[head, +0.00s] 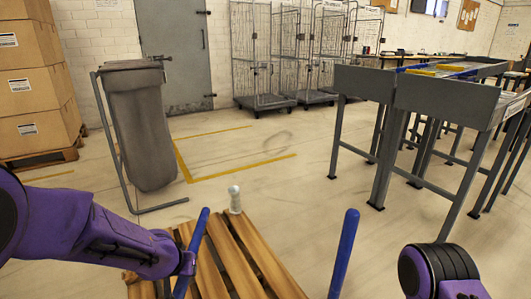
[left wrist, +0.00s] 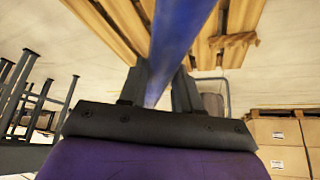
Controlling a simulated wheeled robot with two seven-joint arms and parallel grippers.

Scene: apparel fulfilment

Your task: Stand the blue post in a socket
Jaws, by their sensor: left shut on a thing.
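The wooden pallet (head: 232,258) lies low in front of me. My left gripper (left wrist: 160,82) is shut on a blue post (left wrist: 178,35), which runs between its fingers. In the head view this post (head: 194,240) leans slightly at the pallet's left side; its lower end is out of frame. A second blue post (head: 345,250) stands nearly upright to the right, with its foot cut off by the frame. A small pale, round-topped piece (head: 235,198) stands at the pallet's far edge. I cannot make out any socket opening. Only part of my right arm shows at bottom right.
A grey bin on a frame (head: 145,125) stands beyond the pallet at left, near stacked cartons (head: 38,85). Grey tables (head: 445,98) stand at right. Wire cages (head: 262,60) line the back wall. Open floor lies between.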

